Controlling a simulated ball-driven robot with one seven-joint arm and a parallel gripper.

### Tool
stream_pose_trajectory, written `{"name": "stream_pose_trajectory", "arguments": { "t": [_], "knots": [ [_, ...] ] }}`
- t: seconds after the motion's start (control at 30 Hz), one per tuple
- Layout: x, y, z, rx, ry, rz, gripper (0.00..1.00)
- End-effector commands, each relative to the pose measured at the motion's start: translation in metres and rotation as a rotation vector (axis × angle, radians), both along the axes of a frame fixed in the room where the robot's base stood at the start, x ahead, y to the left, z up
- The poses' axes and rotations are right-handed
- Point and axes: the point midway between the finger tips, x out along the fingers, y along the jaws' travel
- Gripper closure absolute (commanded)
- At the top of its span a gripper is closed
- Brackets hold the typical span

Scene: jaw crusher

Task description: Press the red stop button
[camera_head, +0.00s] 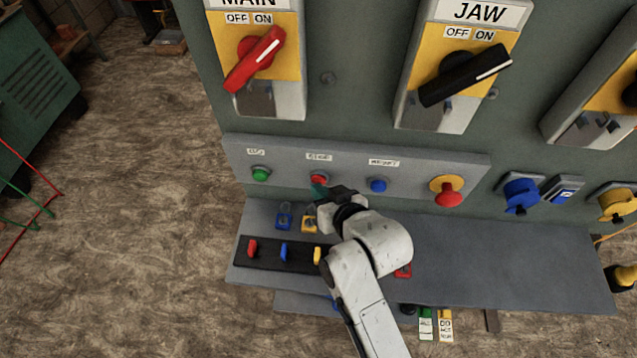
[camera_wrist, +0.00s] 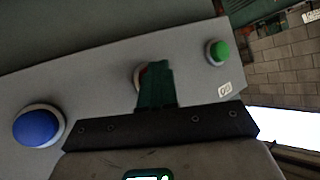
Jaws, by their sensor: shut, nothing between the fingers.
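The red stop button (camera_head: 318,179) sits on the grey button panel under a small label, between the green and blue buttons. My gripper (camera_head: 319,192) is shut and empty, its fingertips at the lower edge of the red button in the head view. In the wrist view the shut dark green fingers (camera_wrist: 156,84) cover most of the button, and only part of its pale ring (camera_wrist: 137,76) shows beside them. I cannot tell whether the fingertips touch the button or whether it is pressed in.
The green button (camera_head: 260,174) is to the left, the blue button (camera_head: 378,185) to the right. A red mushroom knob on a yellow base (camera_head: 447,191) is farther right. Below, a shelf (camera_head: 480,260) holds padlocks and a black strip with coloured handles. Large rotary switches (camera_head: 255,58) are above.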

Motion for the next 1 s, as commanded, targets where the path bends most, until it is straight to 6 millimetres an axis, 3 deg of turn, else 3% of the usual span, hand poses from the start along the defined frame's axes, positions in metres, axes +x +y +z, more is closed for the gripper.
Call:
{"name": "stream_pose_trajectory", "arguments": {
  "t": [1.0],
  "knots": [
    [0.011, -0.001, 0.002, 0.002, -0.004, -0.003, 1.00]
  ]
}}
